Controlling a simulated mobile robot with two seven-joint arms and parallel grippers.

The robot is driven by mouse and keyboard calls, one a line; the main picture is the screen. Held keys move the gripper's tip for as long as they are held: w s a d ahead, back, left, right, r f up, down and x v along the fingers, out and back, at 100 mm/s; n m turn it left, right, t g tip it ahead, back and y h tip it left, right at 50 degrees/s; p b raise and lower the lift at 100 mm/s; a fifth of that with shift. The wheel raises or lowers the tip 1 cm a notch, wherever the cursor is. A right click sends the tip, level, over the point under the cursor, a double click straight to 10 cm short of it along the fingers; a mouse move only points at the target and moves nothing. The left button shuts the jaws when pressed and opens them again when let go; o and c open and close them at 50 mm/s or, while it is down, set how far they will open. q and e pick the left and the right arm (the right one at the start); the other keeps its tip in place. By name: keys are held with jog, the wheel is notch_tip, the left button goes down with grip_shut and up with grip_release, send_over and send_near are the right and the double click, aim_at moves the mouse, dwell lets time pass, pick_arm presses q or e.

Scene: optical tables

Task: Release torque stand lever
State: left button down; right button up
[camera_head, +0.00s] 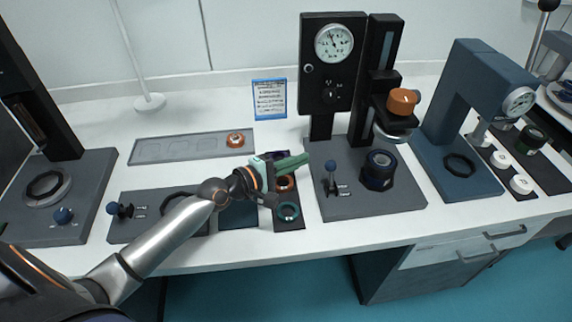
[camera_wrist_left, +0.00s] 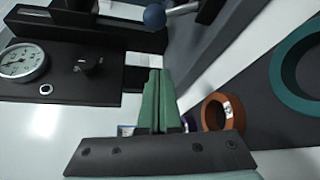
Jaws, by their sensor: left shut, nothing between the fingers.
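The torque stand (camera_head: 322,92) has a black column with a round dial, and a grey base plate (camera_head: 345,207). A small lever (camera_head: 331,177) with a dark blue ball knob stands near the plate's left edge. In the left wrist view the knob (camera_wrist_left: 154,17) and its metal rod show at the top, beyond the fingertips. My left gripper (camera_head: 305,159) has green fingers pressed together, empty, with tips just left of and behind the lever in the head view. The fingers also show in the left wrist view (camera_wrist_left: 156,75), apart from the knob. My right gripper is not in view.
A dark round fixture (camera_head: 379,170) sits on the plate right of the lever. Orange and teal rings (camera_head: 288,212) lie on a dark mat below my left gripper. A blue press (camera_head: 455,110) stands right. A grey tray (camera_head: 190,147) lies behind my left arm.

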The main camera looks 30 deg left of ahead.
aim_at(331, 173)
pick_arm(q)
jog(key=x, duration=0.3)
jog(key=shift+w+d+r, duration=0.15)
jog(key=shift+w+d, duration=0.15)
jog(key=shift+d, duration=0.05)
jog(key=shift+s+d+r+p, duration=0.25)
jog(key=shift+s+d+p, duration=0.25)
jog(key=shift+s+p, duration=0.1)
jog(key=shift+s+d+r+p, duration=0.25)
jog(key=shift+s+d+p, duration=0.2)
jog(key=shift+s+p, duration=0.1)
jog(key=shift+s+d, duration=0.15)
jog(key=shift+d, duration=0.05)
